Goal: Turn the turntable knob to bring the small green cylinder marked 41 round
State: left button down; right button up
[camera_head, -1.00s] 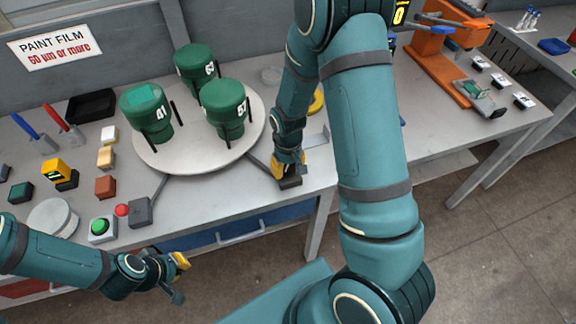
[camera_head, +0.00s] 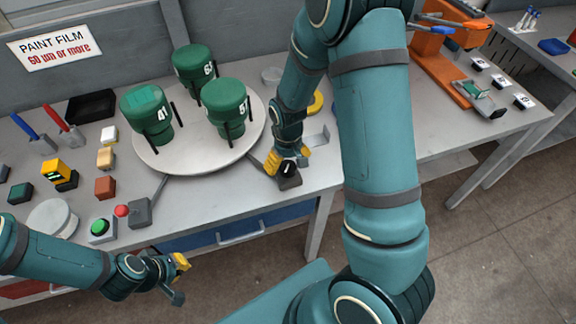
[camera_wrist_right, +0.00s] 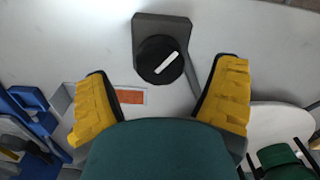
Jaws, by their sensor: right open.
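The green cylinder marked 41 (camera_head: 143,103) stands upright at the left of the round grey turntable (camera_head: 185,158). Two more green cylinders stand there, one at the back (camera_head: 193,60) and one at the right (camera_head: 222,95). The black turntable knob (camera_head: 288,168), on a dark grey box (camera_head: 290,183), is at the table's front edge. My right gripper (camera_head: 286,160) is open over it. In the right wrist view, the knob (camera_wrist_right: 158,68) with its white bar sits between the spread yellow fingers (camera_wrist_right: 164,70), apparently touching neither. My left gripper (camera_head: 182,263) hangs in front of the table; its opening is unclear.
A lever box (camera_head: 140,212), a red ball (camera_head: 121,210) and a green button (camera_head: 100,228) are left of the knob. Small coloured blocks and a black tray (camera_head: 91,106) lie at the left. An orange machine (camera_head: 437,65) stands at the right.

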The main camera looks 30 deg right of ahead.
aim_at(288, 166)
notch_tip(288, 166, up, 9)
dwell(0.3)
jog(key=shift+r, duration=0.1)
